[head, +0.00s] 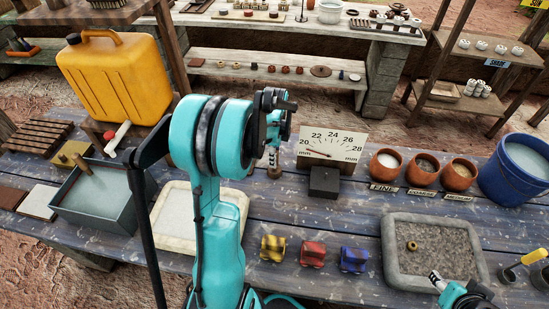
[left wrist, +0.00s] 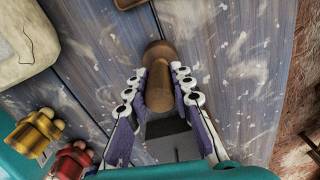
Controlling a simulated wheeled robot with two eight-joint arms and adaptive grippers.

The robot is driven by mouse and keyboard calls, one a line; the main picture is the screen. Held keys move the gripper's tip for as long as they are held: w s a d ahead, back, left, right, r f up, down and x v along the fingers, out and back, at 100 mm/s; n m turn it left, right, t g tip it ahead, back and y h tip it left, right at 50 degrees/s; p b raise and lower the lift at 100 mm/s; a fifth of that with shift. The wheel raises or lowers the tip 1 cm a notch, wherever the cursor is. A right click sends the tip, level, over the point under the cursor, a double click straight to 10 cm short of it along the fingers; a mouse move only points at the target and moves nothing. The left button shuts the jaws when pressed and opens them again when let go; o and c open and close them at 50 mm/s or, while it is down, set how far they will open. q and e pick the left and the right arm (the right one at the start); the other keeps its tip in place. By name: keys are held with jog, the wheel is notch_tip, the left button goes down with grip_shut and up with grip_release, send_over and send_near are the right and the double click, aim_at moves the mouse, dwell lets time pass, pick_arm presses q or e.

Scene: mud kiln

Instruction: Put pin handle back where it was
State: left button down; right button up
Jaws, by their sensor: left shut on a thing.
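The pin handle is a brown wooden piece with a rounded, wider end (left wrist: 158,52). In the left wrist view it lies between the two fingers of my left gripper (left wrist: 158,92), which is shut on it. In the head view my left gripper (head: 273,140) points down just left of the gauge board, and the handle's brown end (head: 274,172) shows below it. I cannot tell whether that end touches the table. My right gripper (head: 437,281) is partly in view over the front edge of the gravel tray; its jaw opening is unclear.
A gauge board (head: 333,144) and a dark block (head: 324,182) stand close right of the left gripper. Three clay pots (head: 421,170) and a blue bucket (head: 515,170) are farther right. Three small painted vehicles (head: 312,253) and a gravel tray (head: 391,263) lie in front.

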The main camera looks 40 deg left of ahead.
pick_arm(q)
jog(key=shift+f, duration=0.3)
jog(key=c, duration=1.3)
grip_release()
jog(key=shift+r, duration=0.1)
jog(key=shift+r, duration=0.1)
jog(key=shift+r, duration=0.35)
notch_tip(320, 180, up, 12)
jog(key=p, duration=0.4)
jog(key=shift+d+f, duration=0.1)
jog(key=shift+f, duration=0.15)
jog(key=s+d+r+n+t, duration=0.1)
jog(key=s+d+n+t, duration=0.1)
jog(key=s+d+n, duration=0.2)
jog(key=s+d+r+n+t, duration=0.1)
jog(key=s+d+n, duration=0.3)
jog(key=d, duration=0.6)
jog(key=s+d+r+n+t, duration=0.1)
jog(key=s+d+n+t, duration=0.3)
jog(key=d, duration=0.4)
jog(key=shift+r+n, duration=0.2)
jog(key=shift+n, duration=0.7)
